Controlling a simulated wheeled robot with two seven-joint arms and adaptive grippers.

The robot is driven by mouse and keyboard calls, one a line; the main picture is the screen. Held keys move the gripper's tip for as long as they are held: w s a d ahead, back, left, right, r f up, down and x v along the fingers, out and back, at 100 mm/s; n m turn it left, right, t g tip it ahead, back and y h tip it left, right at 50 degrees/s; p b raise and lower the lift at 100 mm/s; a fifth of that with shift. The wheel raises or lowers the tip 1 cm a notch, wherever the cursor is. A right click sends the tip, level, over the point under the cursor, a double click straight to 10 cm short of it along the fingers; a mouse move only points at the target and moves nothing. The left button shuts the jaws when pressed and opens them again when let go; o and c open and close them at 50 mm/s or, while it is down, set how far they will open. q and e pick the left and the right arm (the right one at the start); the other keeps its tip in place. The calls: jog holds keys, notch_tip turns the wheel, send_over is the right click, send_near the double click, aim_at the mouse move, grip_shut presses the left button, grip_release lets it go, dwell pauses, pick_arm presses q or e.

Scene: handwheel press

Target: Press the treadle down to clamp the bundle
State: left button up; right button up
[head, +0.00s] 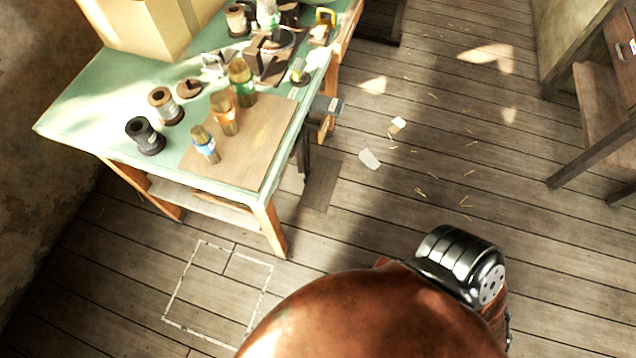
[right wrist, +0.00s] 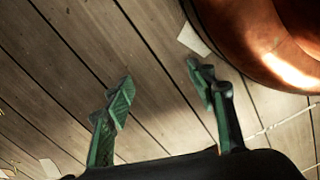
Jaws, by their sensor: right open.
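A dark flat board (head: 321,184), which looks like the treadle, lies low by the floor beside the right edge of the green workbench (head: 85,115). Dark upright parts at the bench edge stand just behind it. A dark press-like device (head: 268,62) stands on the bench top; I cannot make out a bundle in it. My right gripper (right wrist: 161,88) shows in the right wrist view, open and empty, its green-padded fingers wide apart above the plank floor. It does not show in the head view, and no treadle shows in the wrist view. My left gripper is not in view.
Spools (head: 145,136), small bottles (head: 224,112) and a cardboard box (head: 150,28) are on the bench. A wooden stand (head: 598,118) is at right. Paper scraps (head: 369,159) and straw litter the mostly clear floor. A white outline (head: 217,290) marks the floor.

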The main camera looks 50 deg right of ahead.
dwell(0.4)
